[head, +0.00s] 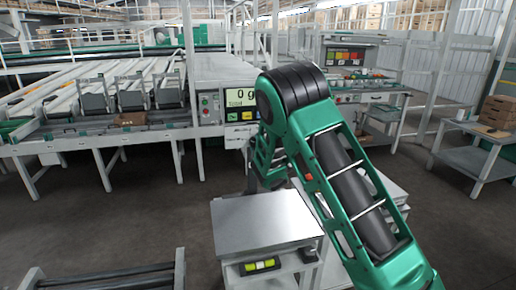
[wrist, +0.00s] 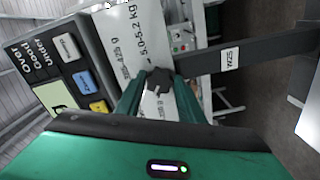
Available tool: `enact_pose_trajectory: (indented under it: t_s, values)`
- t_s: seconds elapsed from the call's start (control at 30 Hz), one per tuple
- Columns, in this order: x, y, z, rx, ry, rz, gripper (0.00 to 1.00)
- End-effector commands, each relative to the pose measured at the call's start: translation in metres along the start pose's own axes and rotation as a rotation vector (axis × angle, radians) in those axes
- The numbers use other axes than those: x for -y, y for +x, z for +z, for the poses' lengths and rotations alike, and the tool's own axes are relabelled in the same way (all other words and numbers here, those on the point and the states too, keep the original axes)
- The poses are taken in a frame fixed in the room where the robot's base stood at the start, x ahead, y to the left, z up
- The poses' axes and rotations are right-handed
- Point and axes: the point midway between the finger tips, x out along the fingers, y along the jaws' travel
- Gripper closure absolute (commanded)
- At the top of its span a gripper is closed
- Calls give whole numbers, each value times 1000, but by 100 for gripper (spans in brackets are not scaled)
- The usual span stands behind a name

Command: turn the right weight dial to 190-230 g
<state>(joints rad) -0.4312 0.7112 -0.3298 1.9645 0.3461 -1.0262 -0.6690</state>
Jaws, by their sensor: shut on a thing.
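In the wrist view, a dark knob, the weight dial (wrist: 158,79), sits on a pale panel (wrist: 140,50) with printed weight ranges. Readable text includes "5.0-5.2 kg" and a range ending in "425 g"; another label beside the dial is partly covered. My gripper (wrist: 157,92) has its green fingers on either side of the dial, shut on it. Where the dial points is not clear. In the head view, my arm hides the dial and the fingertips; the display (head: 241,98) beside it reads "0 g".
The wrist view shows grey, blue and yellow buttons (wrist: 83,81) beside the dial panel, and a dark bar (wrist: 235,57) with a white label close to the gripper. In the head view, a metal-topped stand (head: 262,220) is below my arm and a sorting line (head: 100,95) lies left.

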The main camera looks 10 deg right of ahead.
Motion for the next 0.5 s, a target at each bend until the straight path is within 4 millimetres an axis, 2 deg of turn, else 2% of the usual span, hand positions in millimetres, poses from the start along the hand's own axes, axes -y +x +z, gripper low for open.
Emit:
enact_pose_trajectory:
  t_s: [0.2,0.5]
  values:
    - [3,0,0,0,-178,-5,88]
    - [2,-1,0,-1,-341,-5,88]
